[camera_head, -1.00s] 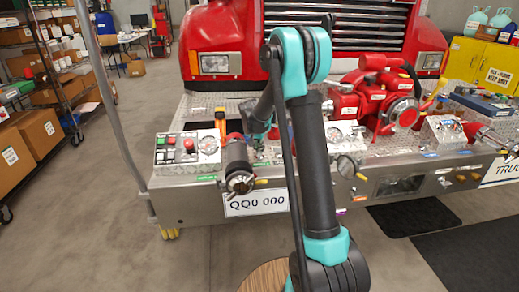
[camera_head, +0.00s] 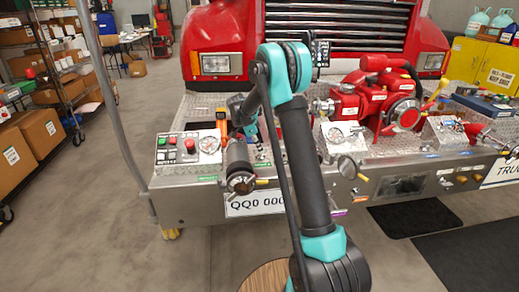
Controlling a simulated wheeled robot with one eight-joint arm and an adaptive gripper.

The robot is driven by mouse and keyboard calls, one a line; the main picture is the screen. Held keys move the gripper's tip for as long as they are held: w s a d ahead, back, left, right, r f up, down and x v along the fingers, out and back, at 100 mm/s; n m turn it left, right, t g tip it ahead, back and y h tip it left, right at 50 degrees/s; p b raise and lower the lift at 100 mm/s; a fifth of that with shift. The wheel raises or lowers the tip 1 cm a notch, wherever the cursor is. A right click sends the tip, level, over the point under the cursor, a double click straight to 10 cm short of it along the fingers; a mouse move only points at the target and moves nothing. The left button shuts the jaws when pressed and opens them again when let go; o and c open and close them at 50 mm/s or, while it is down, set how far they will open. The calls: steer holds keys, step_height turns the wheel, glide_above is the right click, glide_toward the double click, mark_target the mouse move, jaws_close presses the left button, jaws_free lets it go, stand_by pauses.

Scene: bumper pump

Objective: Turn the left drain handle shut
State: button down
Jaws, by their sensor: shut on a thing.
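My gripper (camera_head: 257,137) is low over the left part of the steel bumper deck (camera_head: 190,190), just behind and right of the dark left pipe outlet (camera_head: 238,166). It is small in the view, and its fingertips are partly hidden by my arm and the outlet. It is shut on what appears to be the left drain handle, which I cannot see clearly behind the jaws. A small yellow lever (camera_head: 262,182) sticks out at the right of the outlet's mouth.
A control panel with red buttons and a gauge (camera_head: 188,150) stands left of the outlet. A gauge panel (camera_head: 342,136) and the red pump (camera_head: 385,105) are to the right. A grey pole (camera_head: 112,105) rises at the bumper's left end.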

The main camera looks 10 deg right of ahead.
steer(key=shift+m, duration=0.6)
steer(key=shift+m+g, duration=0.3)
steer(key=c, duration=1.6)
jaws_free()
steer(key=v, duration=1.2)
